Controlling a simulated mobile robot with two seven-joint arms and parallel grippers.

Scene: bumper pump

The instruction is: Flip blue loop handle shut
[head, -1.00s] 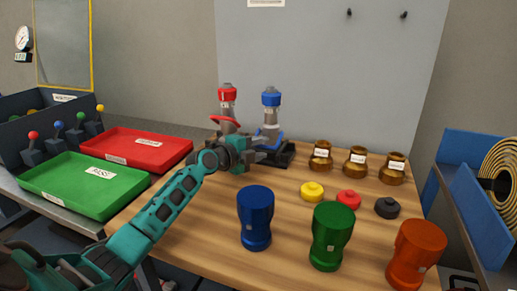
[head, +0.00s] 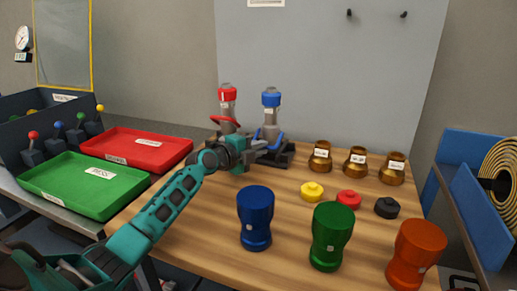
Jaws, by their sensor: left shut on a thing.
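The blue-capped pump unit (head: 271,105) stands upright at the back of the wooden table, on a dark base. Its blue loop handle (head: 277,141) shows low at the unit's front, partly hidden by my gripper. My left gripper (head: 262,147) reaches in from the left and is shut on the blue loop handle; the exact contact is small and hard to see. A similar red-capped unit (head: 228,98) with a red loop handle (head: 226,121) stands to the left, just behind my gripper. My right gripper is not in view.
Blue (head: 255,217), green (head: 330,236) and orange (head: 414,254) cups stand at the front. Brown jars (head: 320,157) and yellow, red and black caps (head: 387,208) sit on the right. Green (head: 85,185) and red (head: 137,148) trays lie left.

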